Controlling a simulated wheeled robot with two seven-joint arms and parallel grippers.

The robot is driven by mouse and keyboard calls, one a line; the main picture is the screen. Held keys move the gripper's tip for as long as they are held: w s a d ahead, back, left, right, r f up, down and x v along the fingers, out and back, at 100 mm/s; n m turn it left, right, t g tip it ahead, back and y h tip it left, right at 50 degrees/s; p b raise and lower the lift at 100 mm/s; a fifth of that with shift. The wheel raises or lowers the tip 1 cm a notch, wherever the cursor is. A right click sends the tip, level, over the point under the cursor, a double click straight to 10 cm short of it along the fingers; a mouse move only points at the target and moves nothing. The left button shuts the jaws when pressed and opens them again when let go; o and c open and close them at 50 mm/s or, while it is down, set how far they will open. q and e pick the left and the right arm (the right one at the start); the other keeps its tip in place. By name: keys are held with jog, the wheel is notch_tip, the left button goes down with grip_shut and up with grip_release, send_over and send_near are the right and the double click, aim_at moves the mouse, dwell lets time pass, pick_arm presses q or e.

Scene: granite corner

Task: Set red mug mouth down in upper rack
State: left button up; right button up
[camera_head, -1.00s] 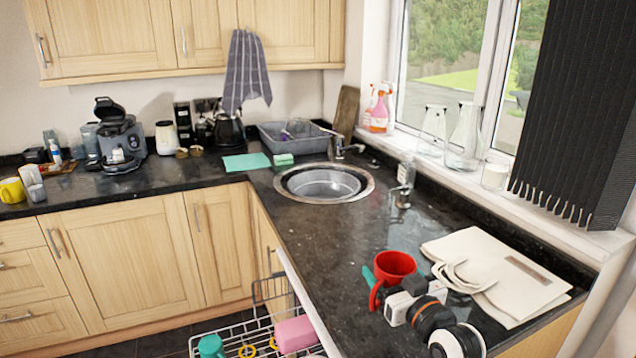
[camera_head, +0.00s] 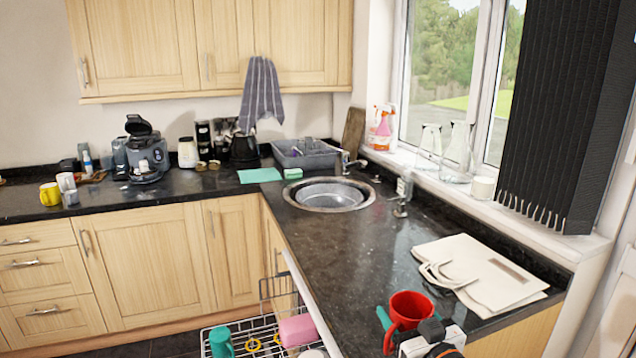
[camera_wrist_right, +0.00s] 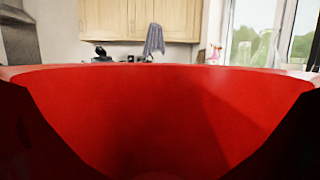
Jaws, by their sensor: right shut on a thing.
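The red mug (camera_head: 408,307) is near the bottom of the head view, mouth up, in front of the counter's near part. My right gripper (camera_head: 405,325) is shut on it, with teal fingertips at its sides. In the right wrist view, the red mug (camera_wrist_right: 170,110) fills the lower picture, so the fingers are hidden there. The wire rack (camera_head: 206,342) is at the bottom of the head view, left of the mug and lower than the counter. A teal mug (camera_head: 221,342) and a pink item (camera_head: 297,329) are in it. My left gripper is not in view.
The black counter (camera_head: 350,255) runs between rack and window, its edge separating mug and rack. A cream cloth bag (camera_head: 480,272) lies beyond the mug. A sink (camera_head: 328,194) is farther back.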

jog(key=shift+s+a+f, duration=0.25)
jog(key=shift+s+f, duration=0.65)
pick_arm(q)
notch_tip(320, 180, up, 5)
jog(key=p, duration=0.5)
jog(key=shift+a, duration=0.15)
pick_arm(e)
jog(key=s+d+f+m+h, duration=0.1)
jog(key=s+f+m+h, duration=0.1)
jog(key=s+m, duration=0.5)
jog(key=s+d+f+m+h, duration=0.2)
jog(key=s+m, duration=0.6)
jog(key=s, duration=0.4)
jog(key=shift+s+f+t+h, duration=0.3)
jog(key=shift+f+t+h, duration=0.1)
jog(key=shift+h, duration=0.2)
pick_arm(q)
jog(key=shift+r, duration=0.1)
pick_arm(e)
jog(key=shift+m, duration=0.3)
